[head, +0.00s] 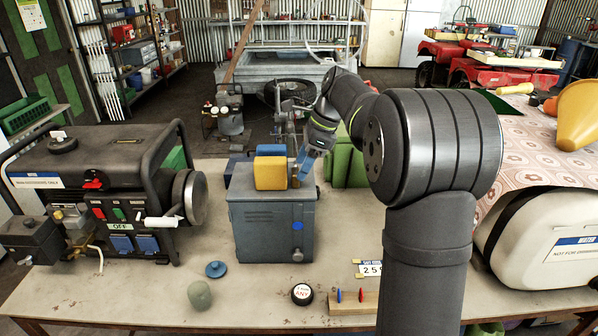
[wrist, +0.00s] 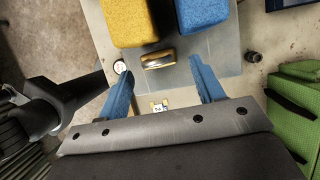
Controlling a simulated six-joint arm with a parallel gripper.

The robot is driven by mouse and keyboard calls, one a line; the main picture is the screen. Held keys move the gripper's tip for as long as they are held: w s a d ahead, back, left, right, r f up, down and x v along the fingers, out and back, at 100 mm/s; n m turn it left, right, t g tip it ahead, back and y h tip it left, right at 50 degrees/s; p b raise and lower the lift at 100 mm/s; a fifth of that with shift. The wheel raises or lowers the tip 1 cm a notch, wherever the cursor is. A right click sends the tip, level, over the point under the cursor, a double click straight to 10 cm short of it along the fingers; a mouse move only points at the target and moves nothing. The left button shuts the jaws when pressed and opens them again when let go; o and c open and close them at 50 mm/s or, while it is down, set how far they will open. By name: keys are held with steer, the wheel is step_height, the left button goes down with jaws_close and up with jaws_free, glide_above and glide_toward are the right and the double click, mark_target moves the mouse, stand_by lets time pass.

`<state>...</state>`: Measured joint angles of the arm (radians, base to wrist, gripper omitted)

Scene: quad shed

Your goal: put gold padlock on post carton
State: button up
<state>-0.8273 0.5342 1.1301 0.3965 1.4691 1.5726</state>
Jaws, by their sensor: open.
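A small shiny gold piece that looks like the gold padlock (wrist: 158,58) lies on a grey metal top in the wrist view, beside the blue block. My gripper (wrist: 153,68) is open, its blue fingers on either side of the gold piece and not closed on it. In the head view my gripper (head: 305,162) is at the right rear of the grey metal box (head: 272,228), by the blocks on its top. The padlock cannot be made out there. I cannot identify the post carton in either view.
A yellow block (head: 270,172) and a blue block (wrist: 180,20) sit on the box. A generator (head: 110,185) stands left and a white tank (head: 535,240) right. A green item (wrist: 295,105) lies nearby. Small things dot the front of the bench (head: 130,298).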

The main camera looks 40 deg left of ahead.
steer(key=v, duration=0.8)
steer(key=shift+o, duration=0.8)
steer(key=shift+w+d+r, duration=0.1)
steer(key=shift+r, duration=0.25)
steer(key=s+a+r+t+h, duration=0.1)
steer(key=s+a+r+t, duration=0.1)
steer(key=s+r+t, duration=0.4)
steer(key=g, duration=0.2)
glide_above(293, 173)
steer(key=shift+m, duration=0.4)
steer(key=x, duration=0.3)
steer(key=d+x, duration=0.1)
steer(key=x, duration=0.2)
steer(key=s+d+x, duration=0.1)
steer(key=x, duration=0.3)
steer(key=shift+f, duration=0.3)
steer(key=shift+w+d+x, duration=0.1)
steer(key=shift+d+x, duration=0.05)
steer(key=shift+x, duration=0.75)
steer(key=shift+w+d+x, duration=0.1)
steer(key=shift+d+x, duration=0.1)
steer(key=shift+x, duration=0.65)
steer(key=shift+w+d+x, duration=0.1)
steer(key=shift+d+x, duration=0.05)
steer(key=shift+x, duration=0.75)
steer(key=c, duration=1.2)
steer(key=shift+c, duration=0.2)
